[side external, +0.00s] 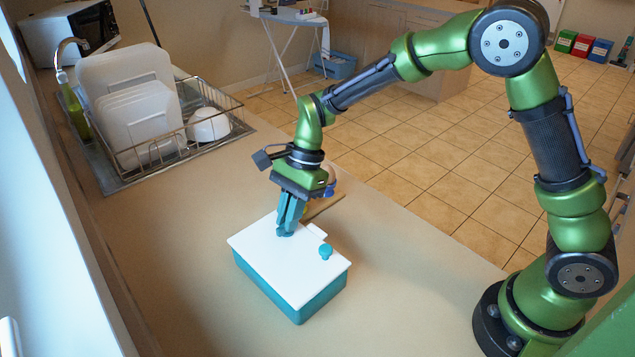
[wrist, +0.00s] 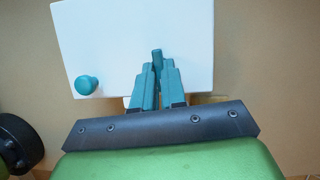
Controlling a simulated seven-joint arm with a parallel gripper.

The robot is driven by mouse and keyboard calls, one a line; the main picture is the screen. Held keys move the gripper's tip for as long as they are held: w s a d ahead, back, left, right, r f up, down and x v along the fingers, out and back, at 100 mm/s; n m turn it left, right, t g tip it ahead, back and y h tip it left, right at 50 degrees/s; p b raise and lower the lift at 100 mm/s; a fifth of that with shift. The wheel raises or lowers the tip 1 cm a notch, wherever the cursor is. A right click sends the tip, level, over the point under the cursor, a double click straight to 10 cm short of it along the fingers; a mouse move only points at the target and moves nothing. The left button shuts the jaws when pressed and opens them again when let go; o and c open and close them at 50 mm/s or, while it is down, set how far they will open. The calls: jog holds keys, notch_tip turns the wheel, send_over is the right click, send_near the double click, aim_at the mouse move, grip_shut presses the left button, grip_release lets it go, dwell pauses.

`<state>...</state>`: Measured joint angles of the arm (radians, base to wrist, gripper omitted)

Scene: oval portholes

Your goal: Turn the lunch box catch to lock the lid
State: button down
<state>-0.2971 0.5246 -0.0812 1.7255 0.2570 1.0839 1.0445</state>
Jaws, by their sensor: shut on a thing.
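The lunch box (side external: 272,282) is a teal box on the counter, covered by a flat white lid (side external: 277,263). A round teal knob (side external: 326,251) stands on the lid near its right edge; it also shows in the wrist view (wrist: 87,85). My gripper (side external: 287,228) points down at the far part of the lid, its teal fingers shut on the catch (side external: 283,234), a small teal piece at lid level. In the wrist view my gripper (wrist: 156,70) hides most of the catch; only its rounded end (wrist: 157,54) shows between the fingers. Which way the catch is turned is hard to tell.
A dish rack (side external: 190,130) with white plates (side external: 140,118) and a bowl (side external: 208,125) stands in the back left by the sink. A thin wooden piece (side external: 325,207) lies behind the box. The counter in front and to the left of the box is clear.

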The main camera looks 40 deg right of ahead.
jog(key=n, duration=0.2)
jog(key=n+g, duration=0.1)
jog(key=n, duration=0.1)
jog(key=shift+w+h, duration=0.2)
jog(key=shift+h, duration=0.1)
jog(key=n+g, duration=0.1)
jog(key=n, duration=0.1)
jog(key=n+g+h, duration=0.1)
jog(key=n, duration=0.1)
jog(key=shift+w+a+n, duration=0.15)
jog(key=shift+a+n, duration=0.05)
jog(key=shift+n, duration=0.1)
jog(key=n, duration=0.2)
jog(key=n+h, duration=0.1)
jog(key=n, duration=0.1)
jog(key=shift+a+n+g+h, duration=0.2)
jog(key=shift+n+g+h, duration=0.1)
jog(key=shift+g, duration=0.1)
jog(key=shift+a+n+h, duration=0.1)
jog(key=shift+n+h, duration=0.6)
jog(key=shift+n, duration=1.1)
jog(key=c, duration=1.2)
grip_release()
jog(key=shift+w+r, duration=0.1)
jog(key=v, duration=1.1)
jog(key=shift+w+a+r, duration=0.1)
jog(key=shift+w+r, duration=0.1)
jog(key=shift+r, duration=0.15)
